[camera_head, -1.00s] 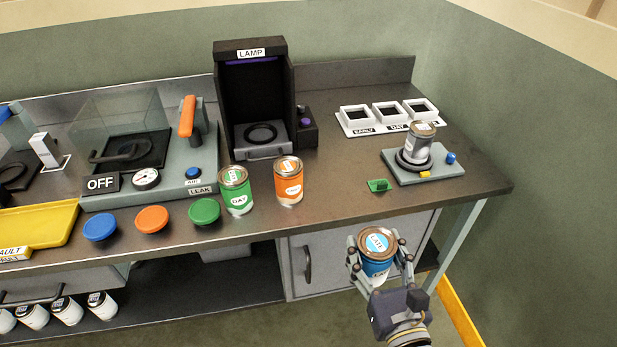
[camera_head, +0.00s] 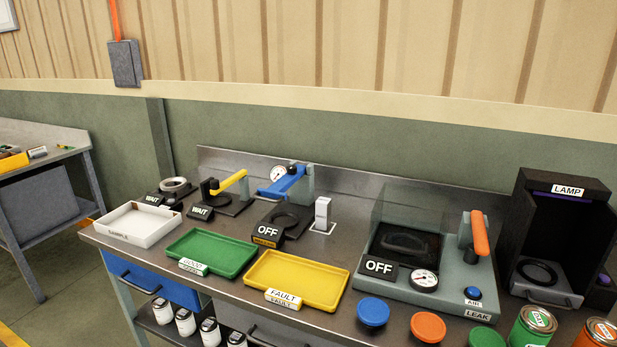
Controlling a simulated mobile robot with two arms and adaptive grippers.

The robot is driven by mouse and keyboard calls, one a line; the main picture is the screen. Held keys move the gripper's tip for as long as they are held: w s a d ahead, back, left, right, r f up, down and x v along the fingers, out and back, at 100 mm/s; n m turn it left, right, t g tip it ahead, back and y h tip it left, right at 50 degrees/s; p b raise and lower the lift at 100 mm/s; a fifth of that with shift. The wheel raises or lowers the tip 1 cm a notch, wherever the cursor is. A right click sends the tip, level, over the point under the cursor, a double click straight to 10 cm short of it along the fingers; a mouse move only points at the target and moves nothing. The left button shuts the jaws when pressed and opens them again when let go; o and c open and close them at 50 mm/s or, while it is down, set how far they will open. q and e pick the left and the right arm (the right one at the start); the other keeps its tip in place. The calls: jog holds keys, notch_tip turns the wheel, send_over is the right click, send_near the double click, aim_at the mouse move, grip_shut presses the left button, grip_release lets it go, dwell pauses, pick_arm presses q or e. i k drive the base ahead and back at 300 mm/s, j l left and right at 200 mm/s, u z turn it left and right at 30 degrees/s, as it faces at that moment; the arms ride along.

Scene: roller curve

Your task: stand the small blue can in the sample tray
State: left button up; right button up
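The white sample tray (camera_head: 150,236) sits at the left end of the bench, with a SAMPLE label on its front. No can is seen standing in it. The small blue can is not in view now. Neither of my grippers is in view, so their hold cannot be seen at this moment.
Right of the sample tray lie a green tray (camera_head: 213,253) and a yellow FAULT tray (camera_head: 300,280). Devices with WAIT and OFF signs stand behind them. The leak tester (camera_head: 450,290), loose blue (camera_head: 373,311) and orange (camera_head: 428,326) lids, and the lamp box (camera_head: 560,240) are farther right.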

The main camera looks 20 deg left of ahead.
aim_at(127, 222)
jog(key=j, duration=0.6)
jog(key=j+u, duration=0.15)
jog(key=j, duration=1.1)
jog(key=i+j+u, duration=0.1)
jog(key=j, duration=0.5)
jog(key=i+j, duration=0.1)
jog(key=j, duration=0.5)
jog(key=j+u, duration=0.15)
jog(key=j, duration=0.45)
jog(key=i+j, duration=0.15)
jog(key=j, duration=0.45)
jog(key=i+j+u, duration=0.1)
jog(key=j, duration=0.5)
jog(key=i+j, duration=0.1)
jog(key=i, duration=0.3)
